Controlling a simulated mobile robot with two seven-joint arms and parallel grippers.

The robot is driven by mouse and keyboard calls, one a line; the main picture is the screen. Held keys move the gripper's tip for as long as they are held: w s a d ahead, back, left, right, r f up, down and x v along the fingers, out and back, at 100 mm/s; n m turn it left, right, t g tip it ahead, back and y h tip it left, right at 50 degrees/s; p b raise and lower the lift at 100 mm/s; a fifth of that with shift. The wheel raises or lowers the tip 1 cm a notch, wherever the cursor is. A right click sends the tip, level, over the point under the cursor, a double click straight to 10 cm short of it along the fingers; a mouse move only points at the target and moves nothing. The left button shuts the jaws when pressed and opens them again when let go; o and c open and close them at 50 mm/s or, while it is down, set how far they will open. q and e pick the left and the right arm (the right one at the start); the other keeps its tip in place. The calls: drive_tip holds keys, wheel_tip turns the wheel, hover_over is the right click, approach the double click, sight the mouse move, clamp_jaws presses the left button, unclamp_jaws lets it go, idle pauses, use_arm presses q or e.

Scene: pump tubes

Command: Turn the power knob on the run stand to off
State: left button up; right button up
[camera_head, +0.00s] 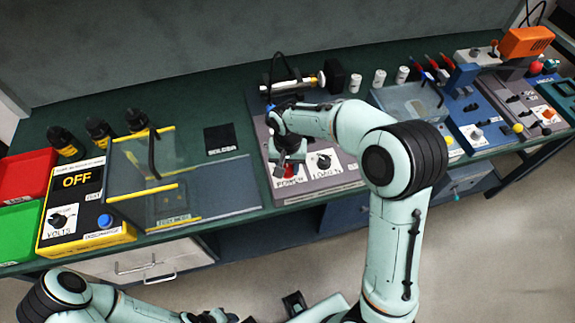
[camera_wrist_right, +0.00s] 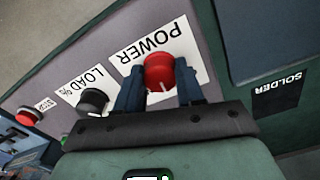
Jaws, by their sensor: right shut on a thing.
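The red POWER knob (camera_wrist_right: 159,68) sits on a white label plate marked POWER (camera_wrist_right: 128,52) on the grey run stand. My right gripper (camera_wrist_right: 158,82) is shut on the knob, one blue-grey finger on each side. The knob's white pointer line shows at its lower edge in the wrist view. In the head view my right gripper (camera_head: 288,157) is over the stand (camera_head: 330,190), hiding much of the red knob (camera_head: 290,171).
The black LOAD % knob (camera_wrist_right: 92,101) is beside the POWER knob; it also shows in the head view (camera_head: 323,161). A pump with a clear tube (camera_head: 292,80) lies behind. A black SOLDER pad (camera_head: 220,140) and a clear yellow-edged guard (camera_head: 150,180) are to the left.

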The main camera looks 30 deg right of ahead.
sight(288, 168)
drive_tip(key=n, duration=0.5)
drive_tip(key=shift+n, duration=0.3)
use_arm(q)
drive_tip(key=shift+w+r+p, duration=0.25)
drive_tip(key=shift+r+p, duration=0.1)
drive_tip(key=shift+r, duration=0.1)
use_arm(e)
drive_tip(key=shift+d+n, duration=0.1)
drive_tip(key=shift+n, duration=2.2)
drive_tip(key=o, duration=1)
drive_tip(key=shift+o, duration=0.2)
drive_tip(key=shift+r, duration=0.15)
use_arm(q)
drive_tip(key=shift+w+r+p, duration=0.6)
drive_tip(key=shift+r+p, duration=0.1)
drive_tip(key=shift+r, duration=0.15)
use_arm(e)
wheel_tip(288, 168, up, 13)
